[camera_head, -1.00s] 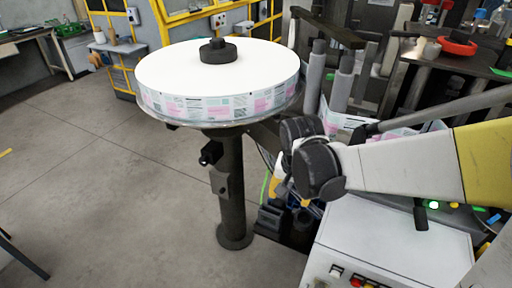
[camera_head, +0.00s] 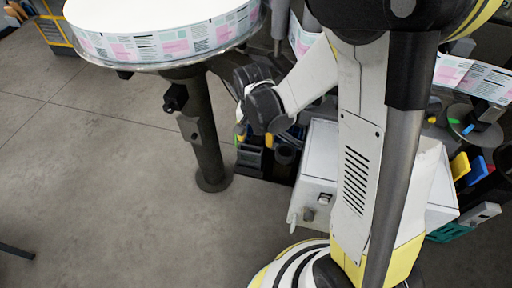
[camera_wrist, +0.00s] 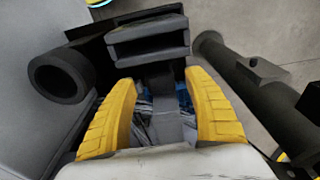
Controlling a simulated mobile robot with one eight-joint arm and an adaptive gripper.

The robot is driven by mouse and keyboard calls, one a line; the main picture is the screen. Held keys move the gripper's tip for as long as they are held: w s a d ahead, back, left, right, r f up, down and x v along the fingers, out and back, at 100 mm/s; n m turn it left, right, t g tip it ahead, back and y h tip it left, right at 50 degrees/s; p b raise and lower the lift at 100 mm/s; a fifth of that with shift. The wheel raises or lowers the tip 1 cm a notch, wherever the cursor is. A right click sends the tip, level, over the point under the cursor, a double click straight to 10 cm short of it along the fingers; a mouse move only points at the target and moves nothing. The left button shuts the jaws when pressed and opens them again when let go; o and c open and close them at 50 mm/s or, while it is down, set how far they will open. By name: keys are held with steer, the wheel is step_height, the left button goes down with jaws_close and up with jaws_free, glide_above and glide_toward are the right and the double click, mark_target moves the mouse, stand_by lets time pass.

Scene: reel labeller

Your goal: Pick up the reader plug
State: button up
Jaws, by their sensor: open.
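My gripper (camera_wrist: 161,84) is open, its two yellow fingers apart on either side of a narrow dark grey upright piece (camera_wrist: 168,122). I cannot tell whether that piece is the reader plug or part of a holder. No grip on it shows. In the head view my gripper (camera_head: 254,137) points down above black holders beside the reel stand, mostly hidden by my wrist. I cannot pick out the reader plug for certain in either view.
A black open box (camera_wrist: 150,40) and a round black cup (camera_wrist: 62,76) lie close beyond the fingers. The dark post (camera_head: 203,135) of the reel table stands left of my gripper. A white cabinet (camera_head: 318,165) is to the right.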

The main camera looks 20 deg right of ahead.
mark_target(256, 139)
step_height(256, 139, down, 3)
steer(key=shift+w+d+r+b, duration=0.1)
steer(key=shift+w+r+b, duration=0.1)
steer(key=shift+b, duration=0.1)
steer(key=shift+r, duration=0.15)
steer(key=c, duration=1.3)
step_height(256, 139, up, 10)
steer(key=p, duration=0.4)
steer(key=shift+p, duration=0.4)
jaws_close()
